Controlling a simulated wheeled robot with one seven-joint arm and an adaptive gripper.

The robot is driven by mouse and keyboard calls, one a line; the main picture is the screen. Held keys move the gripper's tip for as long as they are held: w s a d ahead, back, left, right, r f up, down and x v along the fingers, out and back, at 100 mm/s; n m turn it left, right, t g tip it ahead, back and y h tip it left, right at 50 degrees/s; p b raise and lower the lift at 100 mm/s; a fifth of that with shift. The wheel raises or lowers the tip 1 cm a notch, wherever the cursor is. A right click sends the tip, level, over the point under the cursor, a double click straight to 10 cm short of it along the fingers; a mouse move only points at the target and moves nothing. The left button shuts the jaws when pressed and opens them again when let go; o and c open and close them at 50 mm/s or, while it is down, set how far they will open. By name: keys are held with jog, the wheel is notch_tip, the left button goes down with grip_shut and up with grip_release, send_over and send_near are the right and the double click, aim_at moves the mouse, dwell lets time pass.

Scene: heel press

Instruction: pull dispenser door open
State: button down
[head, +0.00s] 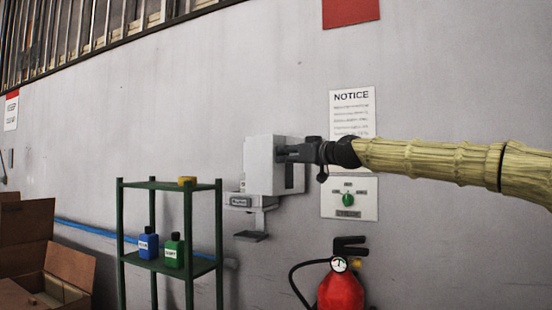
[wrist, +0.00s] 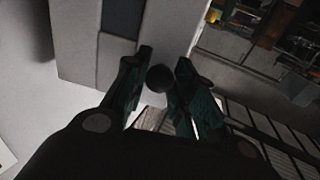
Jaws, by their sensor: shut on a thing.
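The dispenser (head: 262,165) is a light grey box on the wall, with a dark window strip on its side, a labelled unit and a small shelf below. My gripper (head: 284,153) reaches it from the right in the head view. In the wrist view my gripper (wrist: 161,85) has its two fingers on either side of a dark round knob (wrist: 160,78), shut on it. The knob stands out from the grey door face (wrist: 160,35). The fingers hide the knob in the head view. I cannot tell how far the door stands from the box.
A green shelf rack (head: 188,215) with a blue bottle (head: 148,243) and a green bottle (head: 174,250) stands left of the dispenser. A red fire extinguisher (head: 341,290) is below right. A switch panel (head: 349,199) and notice sheet (head: 352,113) are on the wall. Cardboard boxes (head: 70,265) are far left.

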jog(key=w+d, duration=0.1)
jog(key=d, duration=0.6)
jog(key=shift+w, duration=0.35)
jog(key=shift+d, duration=0.1)
jog(key=c, duration=1.4)
grip_release()
jog(key=shift+c, duration=0.2)
jog(key=shift+o, duration=1.4)
jog(key=shift+w+f, duration=0.1)
jog(key=shift+w, duration=0.1)
jog(key=shift+s, duration=0.2)
jog(key=v, duration=1.2)
jog(key=shift+w, duration=0.1)
